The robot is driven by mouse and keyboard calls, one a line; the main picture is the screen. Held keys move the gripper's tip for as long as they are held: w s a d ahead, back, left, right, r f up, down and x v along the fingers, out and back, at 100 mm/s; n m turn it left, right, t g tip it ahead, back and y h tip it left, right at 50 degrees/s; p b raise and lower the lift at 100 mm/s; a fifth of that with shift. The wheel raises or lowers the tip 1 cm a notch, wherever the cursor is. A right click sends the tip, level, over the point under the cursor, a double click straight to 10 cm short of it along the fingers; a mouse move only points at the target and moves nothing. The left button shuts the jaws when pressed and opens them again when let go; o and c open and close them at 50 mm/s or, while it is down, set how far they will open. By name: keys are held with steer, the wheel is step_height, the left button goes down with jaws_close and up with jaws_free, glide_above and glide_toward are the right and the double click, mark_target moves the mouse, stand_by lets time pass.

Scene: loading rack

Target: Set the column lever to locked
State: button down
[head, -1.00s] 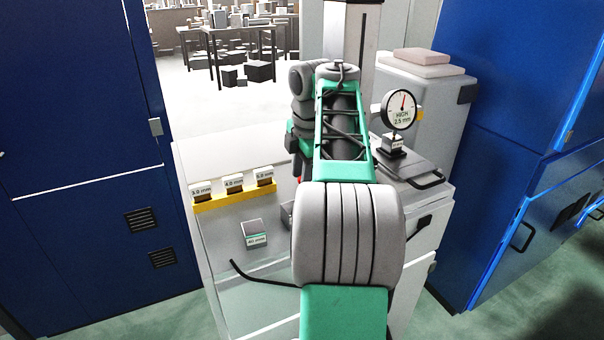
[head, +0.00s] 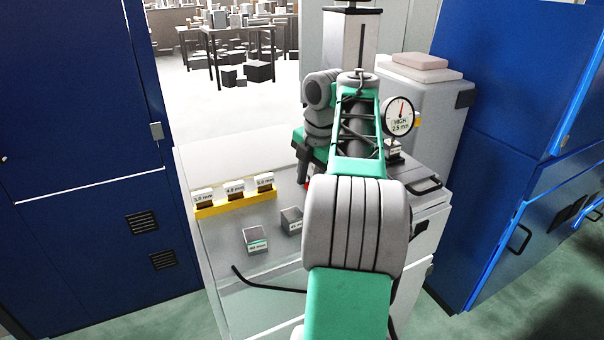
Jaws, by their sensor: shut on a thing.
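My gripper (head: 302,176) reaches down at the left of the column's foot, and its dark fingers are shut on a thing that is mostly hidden. A small red piece (head: 309,182) shows beside the fingertips; it looks like part of the column lever, but its position cannot be read. A round dial (head: 398,116) at the right reads HIGH 2.5 mm.
A yellow rack (head: 236,200) holds labelled pieces at the worktop's left. Two small grey blocks (head: 255,239) (head: 291,219) stand nearer. A pale cabinet (head: 438,100) stands behind; blue cabinets (head: 530,60) flank the bench.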

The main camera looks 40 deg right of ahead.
steer(key=shift+s+d+n, duration=0.25)
steer(key=shift+d+n, duration=0.15)
steer(key=shift+n, duration=0.2)
steer(key=c, duration=1.5)
jaws_free()
steer(key=shift+r, duration=0.1)
steer(key=o, duration=0.4)
steer(key=shift+d, duration=0.2)
steer(key=shift+c, duration=0.2)
steer(key=shift+o, duration=0.7)
steer(key=shift+w+a, duration=0.1)
steer(key=shift+a, duration=0.1)
step_height(320, 180, up, 8)
steer(key=s+p, duration=0.1)
steer(key=p, duration=0.5)
steer(key=shift+s+f, duration=0.25)
steer(key=shift+d, duration=0.1)
